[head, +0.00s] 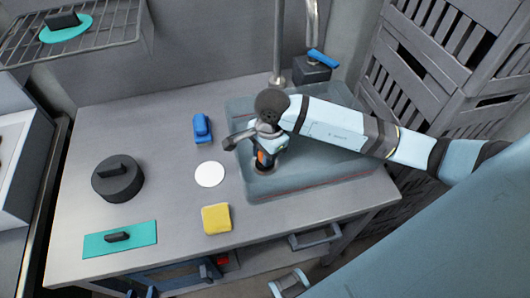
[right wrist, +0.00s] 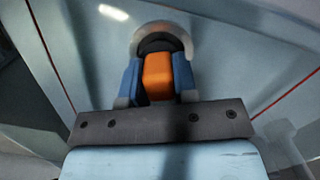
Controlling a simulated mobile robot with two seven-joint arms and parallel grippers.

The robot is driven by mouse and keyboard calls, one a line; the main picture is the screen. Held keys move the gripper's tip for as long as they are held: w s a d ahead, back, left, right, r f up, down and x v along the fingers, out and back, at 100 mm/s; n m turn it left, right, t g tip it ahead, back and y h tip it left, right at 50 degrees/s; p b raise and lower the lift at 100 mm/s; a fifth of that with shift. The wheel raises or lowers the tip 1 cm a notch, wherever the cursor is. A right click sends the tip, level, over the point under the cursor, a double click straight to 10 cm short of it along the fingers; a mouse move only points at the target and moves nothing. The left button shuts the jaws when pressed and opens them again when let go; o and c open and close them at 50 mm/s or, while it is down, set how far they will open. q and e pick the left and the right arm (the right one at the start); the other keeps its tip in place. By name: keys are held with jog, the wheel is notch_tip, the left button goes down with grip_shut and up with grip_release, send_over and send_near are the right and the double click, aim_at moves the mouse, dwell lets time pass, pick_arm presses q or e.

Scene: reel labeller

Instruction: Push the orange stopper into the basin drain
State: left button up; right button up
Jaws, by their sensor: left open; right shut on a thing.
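My right gripper (head: 262,154) reaches down into the grey-blue basin (head: 310,178) and is shut on the orange stopper (head: 261,158). In the right wrist view, the stopper (right wrist: 157,75) sits between the two blue fingers of that gripper (right wrist: 158,80). Its dark end is at the drain's pale metal ring (right wrist: 188,40). I cannot tell whether it touches the drain or is inside it. In the head view the gripper largely hides the drain.
A tap (head: 313,20) stands behind the basin. On the counter left of it are a blue object (head: 202,128), a white disc (head: 209,174), a yellow sponge (head: 216,218), a dark lidded pot (head: 118,180) and a teal board (head: 120,239). A wire rack (head: 110,30) hangs upper left.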

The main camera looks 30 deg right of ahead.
jog(key=shift+f+b, duration=0.35)
jog(key=shift+f, duration=0.15)
jog(key=o, duration=0.7)
jog(key=shift+r, duration=0.1)
jog(key=shift+c, duration=0.2)
jog(key=shift+d+r+p, duration=0.15)
jog(key=shift+r+p, duration=0.6)
jog(key=shift+r, duration=0.5)
jog(key=shift+w+d+r+p, duration=0.15)
jog(key=shift+r+p, duration=0.5)
jog(key=shift+r, duration=0.75)
jog(key=shift+s+d+r+p, duration=0.15)
jog(key=shift+r+p, duration=0.55)
jog(key=shift+r, duration=0.7)
jog(key=shift+w+d+r+p, duration=0.15)
jog(key=shift+r+p, duration=0.5)
jog(key=shift+r, duration=0.75)
jog(key=shift+f, duration=0.1)
